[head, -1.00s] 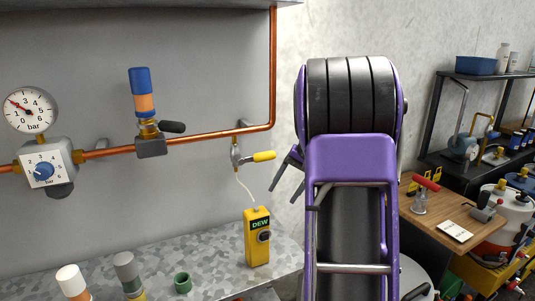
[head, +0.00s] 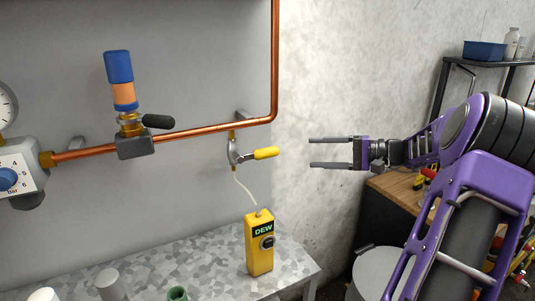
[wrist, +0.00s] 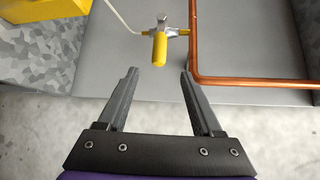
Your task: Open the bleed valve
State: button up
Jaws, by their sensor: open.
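The bleed valve (head: 235,152) hangs under the copper pipe on the grey panel. Its yellow lever handle (head: 266,153) points right, out toward my gripper. In the wrist view the yellow handle (wrist: 159,50) points toward me, ahead of and roughly between the fingertips. My gripper (head: 311,152) is open and empty, to the right of the handle with a gap between them. The open fingers also show in the wrist view (wrist: 159,71). A thin white hose runs from the valve down to the yellow DEW meter (head: 259,244).
The copper pipe (head: 200,131) runs along the panel and bends upward right of the valve. A blue and orange cylinder (head: 119,80) with a black lever stands on it at left. A grey bench (head: 215,262) lies below. The pale wall behind my gripper is clear.

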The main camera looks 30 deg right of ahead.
aim_at(274, 153)
jog(key=b+x, duration=0.1)
jog(key=x, duration=1.3)
jog(key=shift+w+a+f, duration=0.1)
jog(key=shift+w+a, duration=0.1)
grip_shut()
dwell(0.7)
